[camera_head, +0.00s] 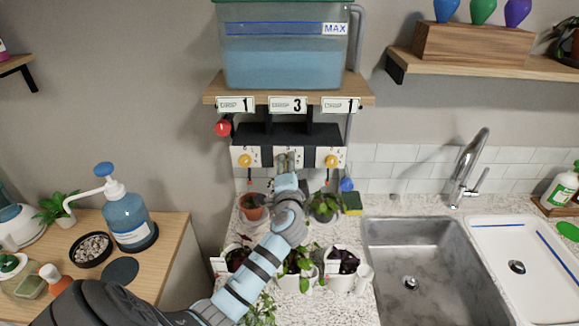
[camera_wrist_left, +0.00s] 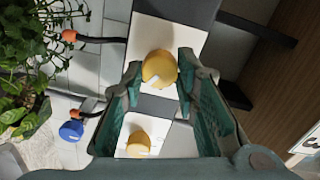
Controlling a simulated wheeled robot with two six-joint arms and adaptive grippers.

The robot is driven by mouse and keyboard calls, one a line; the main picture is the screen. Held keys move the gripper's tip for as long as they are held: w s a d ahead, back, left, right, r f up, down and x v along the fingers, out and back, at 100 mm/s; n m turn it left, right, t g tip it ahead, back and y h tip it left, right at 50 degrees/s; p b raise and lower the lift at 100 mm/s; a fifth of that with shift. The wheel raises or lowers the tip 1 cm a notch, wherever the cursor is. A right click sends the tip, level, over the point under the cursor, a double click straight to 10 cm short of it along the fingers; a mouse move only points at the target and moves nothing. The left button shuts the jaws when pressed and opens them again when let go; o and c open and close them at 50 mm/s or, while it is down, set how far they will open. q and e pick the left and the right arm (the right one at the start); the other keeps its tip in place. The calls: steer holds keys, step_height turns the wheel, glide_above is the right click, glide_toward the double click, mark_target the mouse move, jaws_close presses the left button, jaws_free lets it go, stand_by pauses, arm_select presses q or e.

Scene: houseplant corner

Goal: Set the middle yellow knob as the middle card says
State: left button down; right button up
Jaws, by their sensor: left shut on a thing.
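The middle card (camera_head: 287,104) on the shelf edge reads 3. The middle yellow knob (camera_wrist_left: 160,68) sits on a white plate, with a pale pointer mark towards the lower left in the left wrist view. My left gripper (camera_head: 286,163) is shut on this knob, a finger on each side; it also shows in the left wrist view (camera_wrist_left: 159,72). In the head view the gripper largely hides the knob. The left yellow knob (camera_head: 245,160) and right yellow knob (camera_head: 331,161) stand free on either side. The dial numbers are too small to read surely. My right gripper is not in view.
A water tank (camera_head: 285,60) stands on the shelf above the knobs. Cards reading 1 (camera_head: 235,104) hang left and right. A red knob (camera_head: 222,128) is at the left. Potted plants (camera_head: 298,265) crowd the counter below my left arm. A sink (camera_head: 415,260) is at the right.

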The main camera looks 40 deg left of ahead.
arm_select(q)
steer(key=shift+r, duration=0.3)
steer(key=c, duration=1.5)
jaws_free()
steer(key=shift+o, duration=1.3)
steer(key=shift+w+f, duration=0.1)
steer(key=shift+a+f, duration=0.1)
steer(key=shift+f, duration=0.05)
steer(key=v, duration=1.2)
